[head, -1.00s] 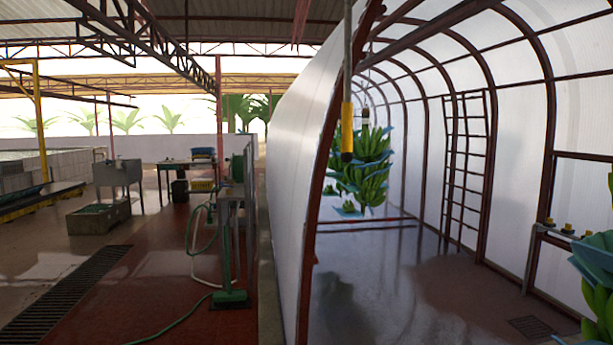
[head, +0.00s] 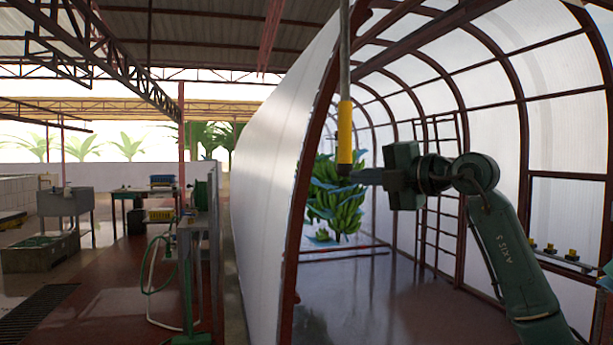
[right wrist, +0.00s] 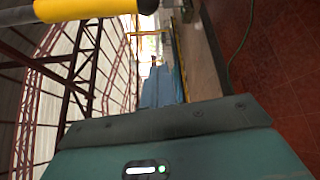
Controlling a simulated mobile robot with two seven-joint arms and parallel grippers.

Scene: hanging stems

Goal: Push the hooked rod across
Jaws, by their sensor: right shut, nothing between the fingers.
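The hooked rod (head: 345,125) hangs upright from above, a thin grey shaft with a yellow sleeve and a dark lower end. Its top, with any hook, is out of the picture. My right gripper (head: 356,176) is shut and empty, level with the dark lower end. In the head view the fingertips meet the rod's outline; I cannot tell whether they touch. In the right wrist view the yellow sleeve (right wrist: 85,8) crosses the top edge, apart from the bluish fingers (right wrist: 165,85).
A green banana bunch (head: 335,205) hangs behind the rod inside the arched tunnel. The tunnel's white wall (head: 270,150) and dark red frame edge stand just left of the rod. A ladder-like frame (head: 436,190) stands behind my right arm. The tunnel floor is clear.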

